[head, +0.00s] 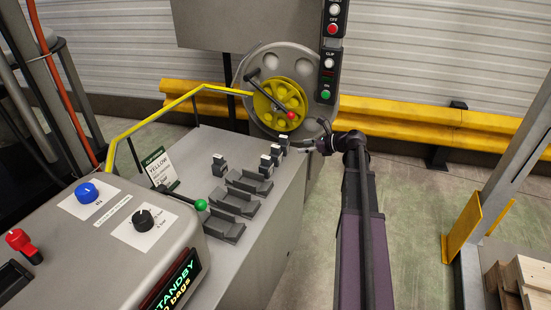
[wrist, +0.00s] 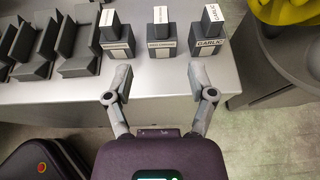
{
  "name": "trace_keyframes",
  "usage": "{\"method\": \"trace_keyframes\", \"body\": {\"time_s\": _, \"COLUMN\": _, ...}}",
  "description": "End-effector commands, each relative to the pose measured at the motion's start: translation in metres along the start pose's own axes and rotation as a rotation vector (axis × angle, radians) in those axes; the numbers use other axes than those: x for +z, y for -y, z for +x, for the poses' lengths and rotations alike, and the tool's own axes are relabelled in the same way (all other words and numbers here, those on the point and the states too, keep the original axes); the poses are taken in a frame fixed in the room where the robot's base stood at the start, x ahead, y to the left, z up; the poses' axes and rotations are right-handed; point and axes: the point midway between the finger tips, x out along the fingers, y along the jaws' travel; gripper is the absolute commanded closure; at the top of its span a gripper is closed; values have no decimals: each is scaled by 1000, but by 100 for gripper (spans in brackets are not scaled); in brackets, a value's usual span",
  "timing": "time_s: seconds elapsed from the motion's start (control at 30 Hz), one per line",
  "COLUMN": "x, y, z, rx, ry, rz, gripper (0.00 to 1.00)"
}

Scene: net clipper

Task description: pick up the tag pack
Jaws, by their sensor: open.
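Three dark blocks with white labels stand in a row near the bench edge and look like the tag packs: a left one (wrist: 116,38), a middle one (wrist: 163,36) and a right one (wrist: 209,36) whose front label reads GARLIC. The other front labels are too small to read surely. In the head view the row shows small, with its farthest block (head: 284,141) beside my gripper (head: 310,148). In the wrist view my open, empty gripper (wrist: 160,75) has its fingers spread before the middle block, apart from it.
Several dark trays (head: 237,201) line the grey bench (head: 266,227), with another dark block (head: 219,163) behind them. A yellow wheel with a red-knobbed crank (head: 279,103) stands at the bench's far end. A yellow rail (head: 135,124) runs along the left.

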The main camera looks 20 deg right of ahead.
Motion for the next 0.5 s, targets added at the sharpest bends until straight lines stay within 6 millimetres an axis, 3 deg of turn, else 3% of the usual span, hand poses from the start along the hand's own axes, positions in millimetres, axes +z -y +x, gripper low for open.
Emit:
{"method": "trace_keyframes", "body": {"time_s": 0.3, "x": -3, "y": 1, "z": 48, "rx": 1, "ry": 0, "rz": -2, "gripper": 29}}
{"method": "trace_keyframes", "body": {"time_s": 0.5, "x": -2, "y": 1, "z": 69, "rx": 0, "ry": 0, "rz": -1, "gripper": 29}}
